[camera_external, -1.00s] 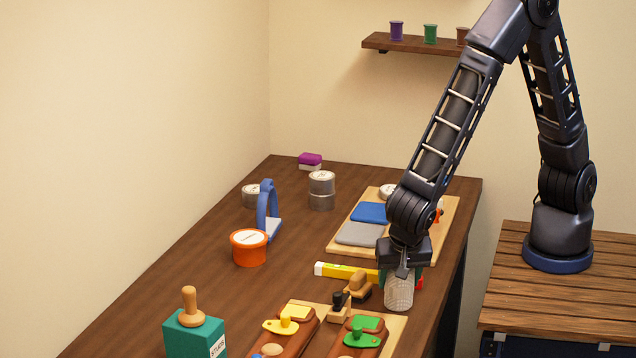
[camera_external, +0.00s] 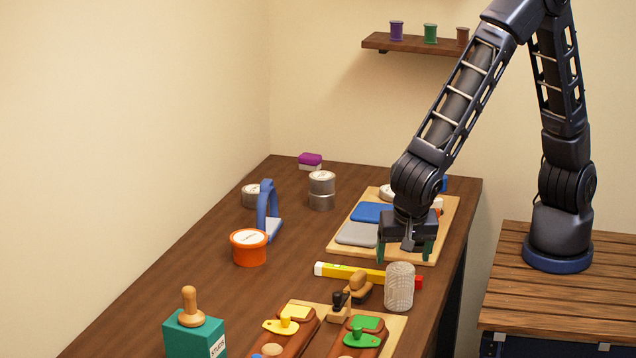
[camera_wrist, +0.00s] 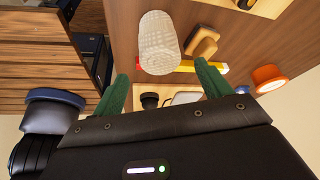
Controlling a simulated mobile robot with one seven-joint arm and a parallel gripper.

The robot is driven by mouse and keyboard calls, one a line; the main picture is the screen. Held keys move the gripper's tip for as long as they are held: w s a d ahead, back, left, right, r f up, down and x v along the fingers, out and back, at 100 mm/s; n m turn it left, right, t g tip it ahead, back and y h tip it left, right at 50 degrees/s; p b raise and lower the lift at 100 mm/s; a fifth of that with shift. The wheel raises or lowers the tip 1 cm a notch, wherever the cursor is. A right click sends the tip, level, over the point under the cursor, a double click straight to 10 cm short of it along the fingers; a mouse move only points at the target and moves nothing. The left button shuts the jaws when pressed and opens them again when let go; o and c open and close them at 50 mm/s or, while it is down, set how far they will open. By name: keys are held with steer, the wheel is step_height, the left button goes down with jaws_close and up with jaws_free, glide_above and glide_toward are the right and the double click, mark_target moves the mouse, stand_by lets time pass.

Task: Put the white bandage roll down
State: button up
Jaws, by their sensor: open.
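The white bandage roll (camera_external: 399,286) stands upright on the brown table near its right edge, in front of the red end of a yellow level-like bar. It also shows in the wrist view (camera_wrist: 159,43), beyond the fingertips. My gripper (camera_external: 406,258) is open and empty, above and behind the roll and apart from it. Its two green fingers show in the wrist view (camera_wrist: 160,88) with a wide gap and nothing between them.
The yellow bar (camera_external: 349,272) lies just behind the roll. A wooden-handled tool (camera_external: 357,287) is close to its left. A light board (camera_external: 337,251) with blue and grey pads lies behind. An orange tub (camera_external: 249,249) stands left. Table between tub and bar is clear.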

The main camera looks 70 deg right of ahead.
steer(key=shift+v, duration=2)
steer(key=w+d+r+n+y, duration=0.15)
steer(key=d+r, duration=0.25)
steer(key=d, duration=0.4)
steer(key=d+r+n+y, duration=0.1)
steer(key=d+r+n, duration=0.1)
steer(key=d+r, duration=0.4)
steer(key=w+d+r+n+y, duration=0.1)
steer(key=d+r+n, duration=0.15)
steer(key=d, duration=0.65)
steer(key=s+d+r+n+t, duration=0.1)
steer(key=s+d+r+n, duration=0.2)
steer(key=s+d, duration=0.3)
steer(key=s+d+r+n+t, duration=0.1)
steer(key=s+d+n, duration=0.3)
steer(key=d, duration=0.7)
steer(key=shift+s+r+t+y, duration=0.4)
steer(key=shift+s+r, duration=0.5)
steer(key=shift+s, duration=0.15)
